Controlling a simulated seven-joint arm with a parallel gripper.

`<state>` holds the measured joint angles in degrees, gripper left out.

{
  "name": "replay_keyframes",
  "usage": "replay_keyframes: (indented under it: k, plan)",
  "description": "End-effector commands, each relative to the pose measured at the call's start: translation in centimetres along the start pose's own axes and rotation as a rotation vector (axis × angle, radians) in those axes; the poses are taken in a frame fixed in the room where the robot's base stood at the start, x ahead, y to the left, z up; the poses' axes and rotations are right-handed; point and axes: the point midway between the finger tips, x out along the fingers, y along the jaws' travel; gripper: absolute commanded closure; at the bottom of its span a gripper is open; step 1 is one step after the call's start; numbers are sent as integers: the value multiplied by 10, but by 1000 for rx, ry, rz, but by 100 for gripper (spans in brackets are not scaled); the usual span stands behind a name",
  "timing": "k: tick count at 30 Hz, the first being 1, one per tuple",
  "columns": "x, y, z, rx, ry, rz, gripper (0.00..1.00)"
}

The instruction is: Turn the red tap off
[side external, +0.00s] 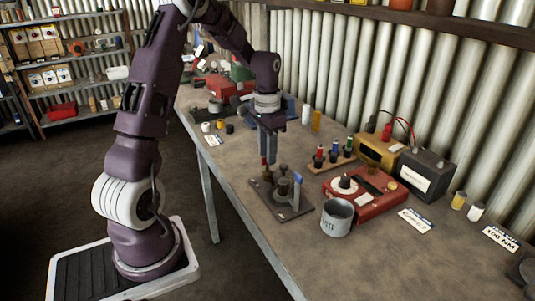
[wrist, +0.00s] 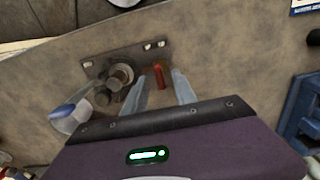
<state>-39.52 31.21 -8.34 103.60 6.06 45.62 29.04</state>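The red tap handle (wrist: 159,77) shows in the wrist view as a narrow upright red piece between my two fingers. In the side external view only a small bit of red (side external: 264,160) shows by my fingertips. My gripper (side external: 268,161) points straight down over the left part of the dark tap plate (side external: 292,210). My gripper (wrist: 162,74) is open in the wrist view, with a finger on each side of the red handle and small gaps visible. A blue-handled tap (side external: 297,179) stands on the plate's right; its blue handle (wrist: 63,110) is at left in the wrist view.
A grey metal cup (side external: 337,218) and a red box with a dial (side external: 366,193) stand right of the plate. Behind is a rack of coloured-handled tools (side external: 332,158). The bench front (side external: 262,232) is clear. A blue object (wrist: 303,115) lies at right in the wrist view.

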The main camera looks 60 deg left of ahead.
Motion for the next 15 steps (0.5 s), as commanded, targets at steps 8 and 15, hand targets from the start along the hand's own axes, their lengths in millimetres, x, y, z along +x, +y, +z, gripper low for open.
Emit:
replay_keyframes:
  k: [8, 15]
  plan:
    - [-54, -1, -1, 0, 4, -3, 67]
    - [-62, 0, 0, 0, 1, 0, 67]
